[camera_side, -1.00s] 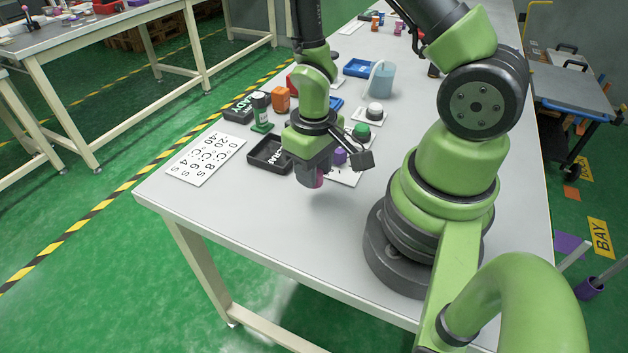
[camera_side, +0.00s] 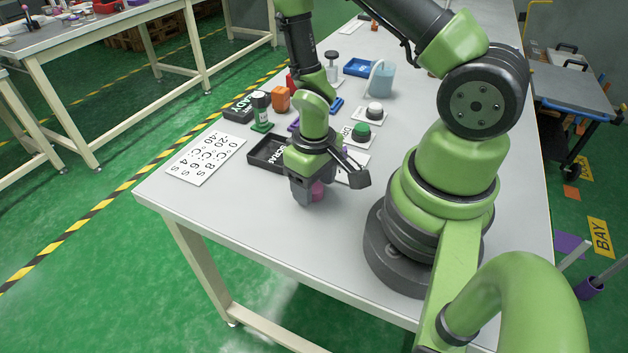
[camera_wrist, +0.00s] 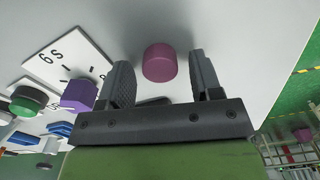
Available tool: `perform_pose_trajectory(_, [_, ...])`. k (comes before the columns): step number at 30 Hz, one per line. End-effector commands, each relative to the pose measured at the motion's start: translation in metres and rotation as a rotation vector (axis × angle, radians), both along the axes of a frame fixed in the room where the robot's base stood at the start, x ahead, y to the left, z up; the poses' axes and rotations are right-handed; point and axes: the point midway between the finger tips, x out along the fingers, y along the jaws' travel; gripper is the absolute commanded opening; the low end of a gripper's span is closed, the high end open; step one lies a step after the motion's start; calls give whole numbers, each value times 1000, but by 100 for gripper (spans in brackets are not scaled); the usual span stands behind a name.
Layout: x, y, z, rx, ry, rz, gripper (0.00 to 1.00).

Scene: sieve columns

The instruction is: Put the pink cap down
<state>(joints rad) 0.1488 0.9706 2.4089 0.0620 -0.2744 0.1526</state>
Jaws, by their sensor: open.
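The pink cap (camera_wrist: 160,62) stands on the bare grey table top in the wrist view, between and just beyond my fingertips, with a gap on each side. In the side view the pink cap (camera_side: 317,192) shows partly behind my gripper (camera_side: 307,198), low over the table near its front edge. In the wrist view my gripper (camera_wrist: 160,75) is open, its two dark fingers apart and holding nothing.
A black tray (camera_side: 265,153) lies left of my gripper. A printed white card (camera_wrist: 67,58), a purple piece (camera_wrist: 79,95) and a green button (camera_wrist: 28,100) are close by. The table (camera_side: 230,205) is clear in front.

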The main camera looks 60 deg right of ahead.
Motion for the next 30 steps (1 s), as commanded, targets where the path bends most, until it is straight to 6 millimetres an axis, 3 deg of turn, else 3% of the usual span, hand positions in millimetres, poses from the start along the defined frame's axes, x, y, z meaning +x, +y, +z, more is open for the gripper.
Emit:
perform_pose_trajectory(8, [1, 0, 11, -1, -5, 0, 59])
perform_pose_trajectory(24, [1, 0, 95, -3, -9, -1, 59])
perform_pose_trajectory(30, [1, 0, 116, -2, -6, 0, 59])
